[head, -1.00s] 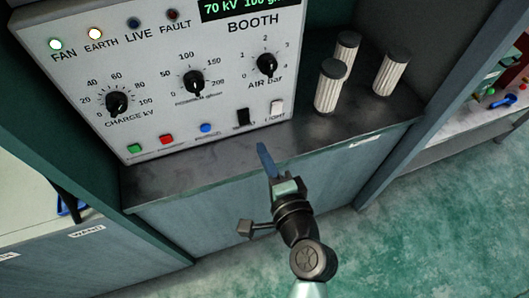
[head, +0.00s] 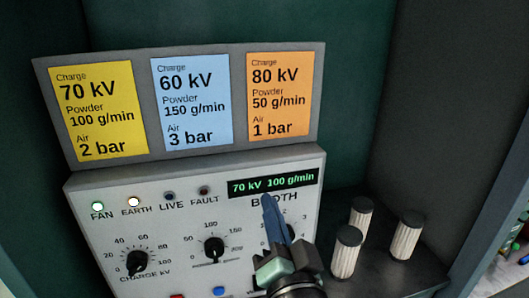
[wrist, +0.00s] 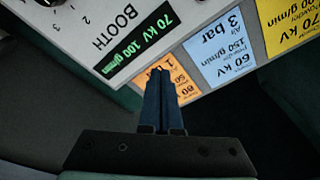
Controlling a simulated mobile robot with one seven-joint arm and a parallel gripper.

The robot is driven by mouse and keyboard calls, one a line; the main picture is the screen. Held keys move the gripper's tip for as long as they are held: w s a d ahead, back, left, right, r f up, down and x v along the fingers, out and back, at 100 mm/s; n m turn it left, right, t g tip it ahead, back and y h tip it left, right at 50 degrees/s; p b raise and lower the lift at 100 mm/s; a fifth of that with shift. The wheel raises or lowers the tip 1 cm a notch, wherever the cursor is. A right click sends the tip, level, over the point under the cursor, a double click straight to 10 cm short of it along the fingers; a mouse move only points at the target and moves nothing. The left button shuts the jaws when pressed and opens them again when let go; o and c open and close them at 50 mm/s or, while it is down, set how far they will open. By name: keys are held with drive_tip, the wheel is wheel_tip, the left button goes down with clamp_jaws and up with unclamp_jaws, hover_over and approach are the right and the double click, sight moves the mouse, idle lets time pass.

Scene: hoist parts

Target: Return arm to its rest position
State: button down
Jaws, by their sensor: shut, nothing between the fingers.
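My gripper (head: 268,200) is in front of the right part of the booth panel (head: 85,235) in the head view, its blue fingers pointing up and partly covering the AIR dial and the BOOTH label. In the wrist view my gripper (wrist: 160,72) has its two blue fingers together with nothing between them. They overlap the orange card's edge in that view, and I see no contact with the panel. Part of my arm is cut off at the bottom of the head view.
The panel display (head: 273,184) reads 70 kV 100 g/min; FAN and EARTH lamps are lit. Yellow (head: 98,108), blue (head: 190,100) and orange (head: 279,95) setting cards stand above. Three white ribbed cylinders with dark caps (head: 404,240) stand right of the panel. A dark wall lies behind.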

drive_tip(key=s+r+n+t+h+p, duration=0.1)
drive_tip(key=s+r, duration=0.5)
drive_tip(key=r, duration=1)
drive_tip(key=s+a+r+n+t+h+p, duration=0.1)
drive_tip(key=s+r+n+t, duration=0.4)
drive_tip(key=r, duration=1.2)
drive_tip(key=shift+s+r+n+t+h, duration=0.15)
drive_tip(key=shift+s+n+t+h, duration=0.15)
drive_tip(key=shift+s+t+h, duration=0.7)
drive_tip(key=shift+w+a, duration=0.1)
drive_tip(key=shift+w, duration=0.1)
